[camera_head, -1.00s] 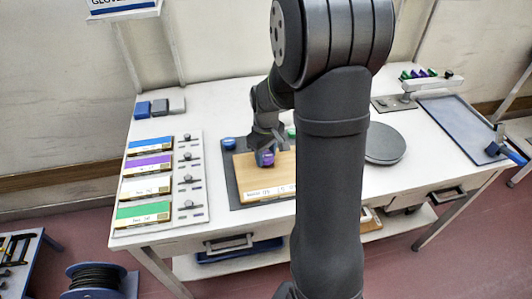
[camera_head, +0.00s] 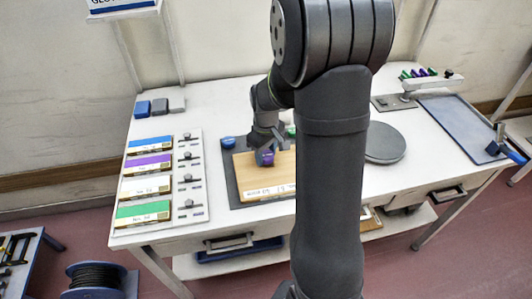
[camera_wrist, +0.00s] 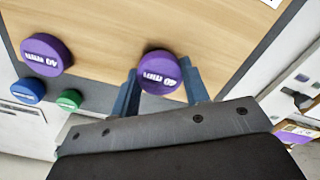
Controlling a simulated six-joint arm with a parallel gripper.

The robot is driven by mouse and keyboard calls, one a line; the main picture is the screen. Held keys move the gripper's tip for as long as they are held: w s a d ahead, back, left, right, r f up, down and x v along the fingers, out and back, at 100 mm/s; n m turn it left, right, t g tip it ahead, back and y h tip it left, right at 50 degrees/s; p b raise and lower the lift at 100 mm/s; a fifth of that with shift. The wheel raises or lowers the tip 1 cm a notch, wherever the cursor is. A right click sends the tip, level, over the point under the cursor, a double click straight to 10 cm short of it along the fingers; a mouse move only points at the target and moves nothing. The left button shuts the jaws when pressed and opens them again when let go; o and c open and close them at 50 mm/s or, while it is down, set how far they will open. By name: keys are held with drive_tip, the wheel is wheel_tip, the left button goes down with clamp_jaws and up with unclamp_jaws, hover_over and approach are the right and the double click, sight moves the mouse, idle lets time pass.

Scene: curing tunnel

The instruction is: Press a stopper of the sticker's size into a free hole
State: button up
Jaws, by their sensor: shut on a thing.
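My gripper (camera_head: 266,152) is over the wooden board (camera_head: 228,184) and is shut on a purple stopper (camera_wrist: 160,72). A second purple stopper (camera_wrist: 46,54), also marked 40 mm, is at the board's edge. A blue stopper (camera_wrist: 28,90) and a green stopper (camera_wrist: 69,99) are beside the board. The board's white label (camera_head: 270,191) is too small to read. No open hole is clearly visible.
Boxes with blue, purple, white and green stripes stand in a rack (camera_head: 158,178) on the left. A round grey disc (camera_head: 384,143) and a blue-grey tray (camera_head: 459,122) are on the right. Small blocks (camera_head: 159,106) lie at the back left. My arm hides the table's middle.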

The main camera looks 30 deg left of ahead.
drive_tip(key=shift+f, duration=0.45)
idle(0.4)
drive_tip(key=o, duration=1.5)
drive_tip(key=shift+c, duration=0.2)
drive_tip(key=shift+r, duration=3.55)
